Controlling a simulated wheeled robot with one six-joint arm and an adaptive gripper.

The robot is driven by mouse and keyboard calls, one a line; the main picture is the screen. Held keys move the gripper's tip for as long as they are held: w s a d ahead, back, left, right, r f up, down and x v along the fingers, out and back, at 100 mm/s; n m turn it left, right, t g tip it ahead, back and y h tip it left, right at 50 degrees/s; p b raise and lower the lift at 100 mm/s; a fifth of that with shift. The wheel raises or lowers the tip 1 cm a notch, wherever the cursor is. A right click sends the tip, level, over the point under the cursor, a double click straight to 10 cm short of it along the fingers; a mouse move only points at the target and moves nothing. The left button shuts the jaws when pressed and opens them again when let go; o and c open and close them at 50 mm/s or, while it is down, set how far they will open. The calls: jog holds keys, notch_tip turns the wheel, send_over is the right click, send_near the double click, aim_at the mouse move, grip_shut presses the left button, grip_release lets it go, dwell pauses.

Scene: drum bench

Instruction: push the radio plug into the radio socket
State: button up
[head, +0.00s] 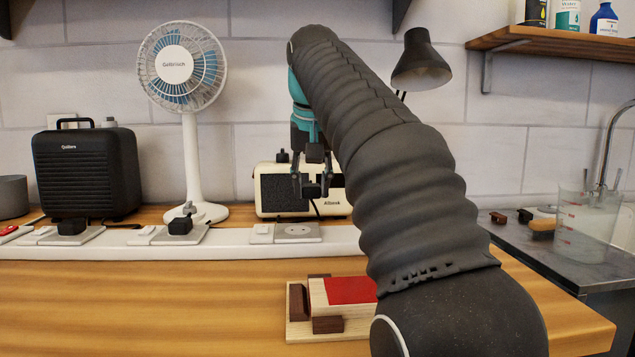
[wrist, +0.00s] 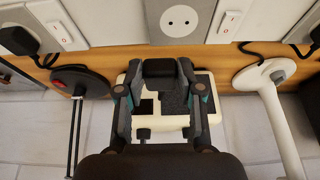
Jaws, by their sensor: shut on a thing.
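My gripper (head: 312,186) is shut on a black radio plug (wrist: 160,68), which shows between the two fingertips in the wrist view. It is held in the air in front of the cream radio (head: 333,201) with its dark speaker grille. A dark cord hangs below the gripper in the head view. The radio socket (head: 298,231) is a pale round outlet on the white strip, empty, lower than the gripper and nearer the camera. The socket also shows at the top of the wrist view (wrist: 179,20), apart from the plug. The plug's pins are hidden.
Black plugs sit in the strip's outlets to the left (head: 180,225) (head: 71,226). Behind stand a white fan (head: 190,160), a black heater (head: 86,172) and a lamp (head: 421,62). A red-topped wooden block (head: 350,290) lies in front. The left front of the bench is clear.

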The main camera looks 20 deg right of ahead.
aim_at(298, 231)
jog(key=shift+s+a+f, duration=0.1)
jog(key=shift+s+a, duration=0.1)
jog(key=shift+a, duration=0.5)
jog(key=shift+s+a+f, duration=0.1)
jog(key=shift+s+a, duration=0.1)
jog(key=shift+a, duration=0.45)
jog(key=shift+f+b, duration=1.15)
jog(key=shift+f, duration=1.6)
dwell(2.3)
jog(key=o, duration=1.2)
jog(key=shift+r, duration=0.1)
jog(key=shift+v, duration=3.65)
